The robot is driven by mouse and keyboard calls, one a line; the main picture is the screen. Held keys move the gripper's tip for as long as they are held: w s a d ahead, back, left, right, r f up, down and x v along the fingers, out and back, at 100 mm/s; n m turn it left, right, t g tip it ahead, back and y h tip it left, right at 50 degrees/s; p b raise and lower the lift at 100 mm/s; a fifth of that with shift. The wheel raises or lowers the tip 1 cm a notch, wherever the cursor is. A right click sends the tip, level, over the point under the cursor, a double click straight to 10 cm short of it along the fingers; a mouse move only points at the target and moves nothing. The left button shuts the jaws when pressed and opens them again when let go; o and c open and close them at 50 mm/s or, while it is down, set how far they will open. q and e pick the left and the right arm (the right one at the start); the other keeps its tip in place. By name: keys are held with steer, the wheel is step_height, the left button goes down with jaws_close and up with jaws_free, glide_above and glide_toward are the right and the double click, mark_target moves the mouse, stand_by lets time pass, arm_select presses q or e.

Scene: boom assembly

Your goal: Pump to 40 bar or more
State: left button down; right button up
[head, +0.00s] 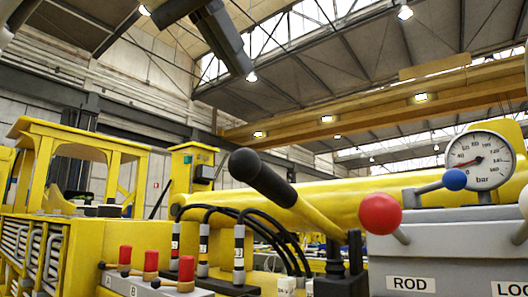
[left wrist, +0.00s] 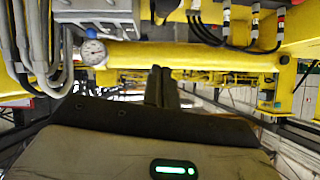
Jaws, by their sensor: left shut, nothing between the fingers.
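The pump lever (head: 262,178) has a thick black grip on a yellow shaft, tilted up to the left from a black base (head: 341,272). The round white pressure gauge (head: 490,168) stands on the grey console at right. Its red needle points left and slightly down, near the low end, seemingly just below the 40 mark; the exact reading is hard to tell. The gauge also shows small in the left wrist view (left wrist: 93,52). My left gripper (head: 236,66) is high above the lever, shut, empty and apart from it. Its dark fingers (left wrist: 160,72) are together in the left wrist view.
A red-knobbed lever (head: 381,213) and a blue-knobbed lever (head: 454,180) rise from the grey console (head: 440,250) labelled ROD. Several red-capped levers (head: 151,262) stand at lower left. Black hoses (head: 262,222) run behind the pump lever. The space above the lever is open.

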arm_select(q)
steer(key=shift+s+d+r, duration=0.1)
steer(key=shift+s, duration=0.3)
steer(key=x, duration=0.9)
steer(key=f, duration=0.3)
steer(key=shift+w+a, duration=0.25)
steer(key=shift+w, duration=0.05)
steer(key=shift+s+a+f, duration=0.1)
steer(key=shift+a+f, duration=0.1)
steer(key=shift+f, duration=0.05)
steer(key=shift+f+p, duration=0.3)
steer(key=shift+f, duration=0.15)
